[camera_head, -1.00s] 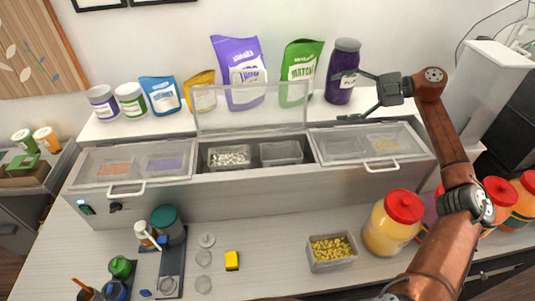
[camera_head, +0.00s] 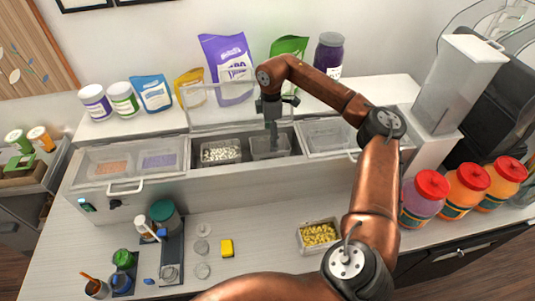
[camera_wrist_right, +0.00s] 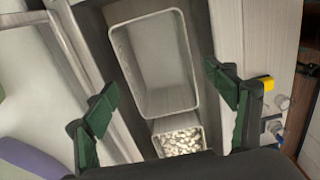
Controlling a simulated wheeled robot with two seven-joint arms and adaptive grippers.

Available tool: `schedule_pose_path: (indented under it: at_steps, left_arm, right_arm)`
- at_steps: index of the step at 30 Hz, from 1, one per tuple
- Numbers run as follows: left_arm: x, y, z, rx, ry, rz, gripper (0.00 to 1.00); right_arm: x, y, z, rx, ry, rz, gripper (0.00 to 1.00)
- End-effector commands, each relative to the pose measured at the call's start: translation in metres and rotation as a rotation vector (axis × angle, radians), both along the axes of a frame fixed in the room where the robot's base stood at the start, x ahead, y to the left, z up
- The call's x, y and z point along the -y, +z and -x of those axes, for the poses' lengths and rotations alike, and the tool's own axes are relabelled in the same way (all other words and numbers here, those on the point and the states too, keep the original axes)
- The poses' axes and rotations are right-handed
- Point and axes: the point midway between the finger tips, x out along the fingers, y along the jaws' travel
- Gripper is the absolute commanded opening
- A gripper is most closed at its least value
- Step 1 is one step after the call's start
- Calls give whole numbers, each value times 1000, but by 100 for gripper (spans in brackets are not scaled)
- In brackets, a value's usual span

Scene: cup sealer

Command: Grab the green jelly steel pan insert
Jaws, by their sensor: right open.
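A grey steel pan insert (camera_head: 260,150) sits in the open middle well of the counter unit, and it looks empty. It also shows in the right wrist view (camera_wrist_right: 157,60), between the fingers. I cannot see any green jelly in it or in another pan. My right gripper (camera_head: 272,132) points down over this insert; it also shows in the right wrist view (camera_wrist_right: 163,97), with its green-padded fingers open on either side of the pan's outline and nothing held. I cannot tell the exact height above the rim. My left gripper is not in view.
A pan of white pieces (camera_head: 221,151) sits beside the empty insert. Raised clear lid (camera_head: 205,113) stands behind the well; closed lids flank it. Bags and jars line the back shelf.

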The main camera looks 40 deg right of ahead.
Motion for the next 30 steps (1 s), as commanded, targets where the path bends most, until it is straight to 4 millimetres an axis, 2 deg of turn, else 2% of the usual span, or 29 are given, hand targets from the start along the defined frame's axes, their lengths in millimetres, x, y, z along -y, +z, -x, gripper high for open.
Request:
schedule_pose_path:
  at_steps: [6, 10, 19, 30]
  left_arm:
    - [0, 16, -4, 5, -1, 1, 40]
    - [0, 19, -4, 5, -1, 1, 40]
    - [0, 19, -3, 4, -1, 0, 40]
    - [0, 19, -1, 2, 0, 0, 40]
  right_arm:
    - [-1, -28, -3, -4, 2, -2, 78]
    - [-1, -44, -3, -2, 1, -2, 78]
    - [-1, -51, -4, 1, 2, -3, 78]
    - [-1, -51, -4, 1, 2, -3, 54]
